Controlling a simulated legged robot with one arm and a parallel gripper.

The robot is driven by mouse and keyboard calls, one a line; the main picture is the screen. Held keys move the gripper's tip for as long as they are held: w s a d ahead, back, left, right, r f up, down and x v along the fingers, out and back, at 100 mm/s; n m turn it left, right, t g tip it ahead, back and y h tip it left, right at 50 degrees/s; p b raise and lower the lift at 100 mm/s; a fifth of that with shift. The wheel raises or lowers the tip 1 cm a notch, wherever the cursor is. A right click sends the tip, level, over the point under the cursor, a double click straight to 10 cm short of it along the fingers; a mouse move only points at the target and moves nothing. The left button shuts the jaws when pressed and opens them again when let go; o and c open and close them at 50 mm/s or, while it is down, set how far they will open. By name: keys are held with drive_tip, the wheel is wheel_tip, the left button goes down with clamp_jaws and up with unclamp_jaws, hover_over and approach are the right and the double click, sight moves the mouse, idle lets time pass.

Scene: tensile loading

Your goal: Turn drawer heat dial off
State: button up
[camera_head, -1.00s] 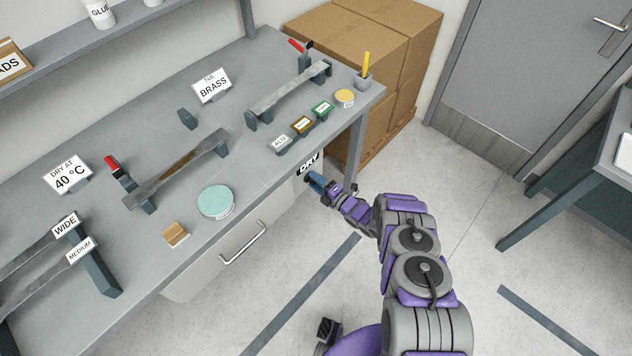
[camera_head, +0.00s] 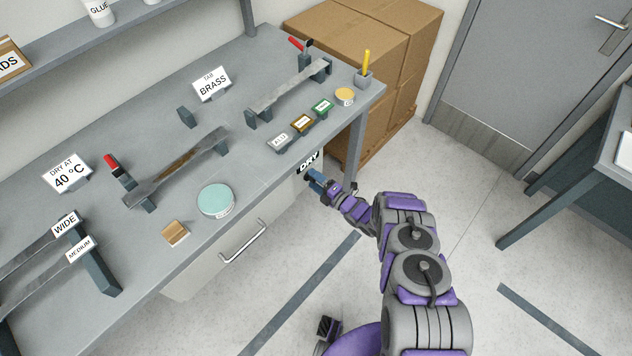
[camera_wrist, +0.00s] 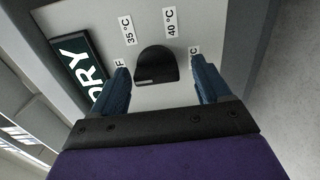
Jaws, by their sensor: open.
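The black heat dial (camera_wrist: 156,66) sits on a light panel in the wrist view. Labels around it read 35 °C (camera_wrist: 129,29) and 40 °C (camera_wrist: 170,22); two more labels at its sides are partly covered by my fingers. My gripper (camera_wrist: 160,82) is open, one blue finger on each side of the dial, with gaps between fingers and dial. In the head view my gripper (camera_head: 315,182) is at the drawer front below the bench edge, and the dial is hidden there. The drawer (camera_head: 205,262) has a bar handle (camera_head: 243,243) and appears closed.
A dark DRY sign (camera_wrist: 80,70) is left of the dial, close to my left finger. The bench top (camera_head: 262,170) above holds strips on stands, tins and small blocks. A bench leg (camera_head: 355,150) stands just behind my gripper.

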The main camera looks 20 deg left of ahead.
drive_tip(key=shift+d, duration=0.1)
drive_tip(key=p+v, duration=0.1)
drive_tip(key=v, duration=1.6)
drive_tip(key=shift+p, duration=0.4)
drive_tip(key=shift+f, duration=0.1)
